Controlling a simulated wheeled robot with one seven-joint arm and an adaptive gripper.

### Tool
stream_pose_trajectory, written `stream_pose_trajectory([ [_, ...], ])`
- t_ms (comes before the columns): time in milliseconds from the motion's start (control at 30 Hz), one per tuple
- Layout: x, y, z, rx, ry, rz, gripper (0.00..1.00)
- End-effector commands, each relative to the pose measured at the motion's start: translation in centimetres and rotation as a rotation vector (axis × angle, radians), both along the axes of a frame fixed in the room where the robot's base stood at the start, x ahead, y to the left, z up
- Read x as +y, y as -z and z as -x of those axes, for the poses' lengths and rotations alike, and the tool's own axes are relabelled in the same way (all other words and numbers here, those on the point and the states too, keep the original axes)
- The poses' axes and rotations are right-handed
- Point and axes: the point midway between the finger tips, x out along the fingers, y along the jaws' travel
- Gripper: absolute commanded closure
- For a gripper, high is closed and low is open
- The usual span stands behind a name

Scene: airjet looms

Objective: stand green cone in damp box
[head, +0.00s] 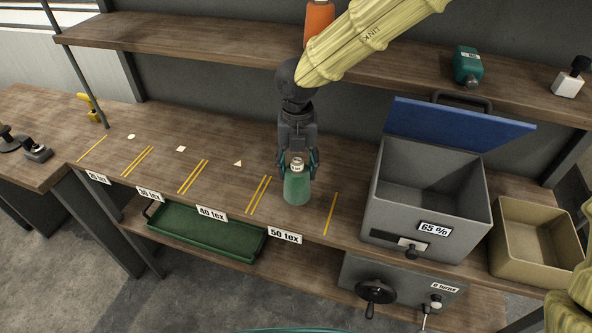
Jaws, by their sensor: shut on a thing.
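The green cone (297,187) is upright near the front of the wooden bench, by the 50 tex label. My gripper (298,164) points down and is shut on its pale top. I cannot tell whether the cone's base touches the bench. The damp box (378,210) is the grey box marked 65 %, to the right of my gripper. Its blue lid (455,125) is tipped back open, and the part of its inside that shows looks empty.
A tan bin (498,262) stands right of the box. A shelf (190,37) behind holds an orange cone (319,17), a teal bottle-like item (467,65) and a white block (569,84). A green tray (205,236) lies below the bench. Yellow lines and small white markers are on the bench.

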Motion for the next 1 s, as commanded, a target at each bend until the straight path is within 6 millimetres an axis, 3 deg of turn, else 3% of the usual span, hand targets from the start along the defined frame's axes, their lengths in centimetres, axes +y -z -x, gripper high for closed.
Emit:
stream_pose_trajectory([
  [133,0.4,0.1,-0.8,0.0,-0.001,0.001,0.79],
  [400,0.4,3.3,-0.7,-0.001,-0.001,0.001,0.79],
  [767,0.4,3.8,-0.7,0.0,0.0,-0.001,0.79],
  [800,0.4,3.8,-0.7,0.0,0.0,-0.001,0.46],
  [900,0.4,3.8,-0.7,-0.001,0.0,0.0,0.28],
  [1000,0.4,3.8,-0.7,-0.001,0.0,0.0,0.26],
])
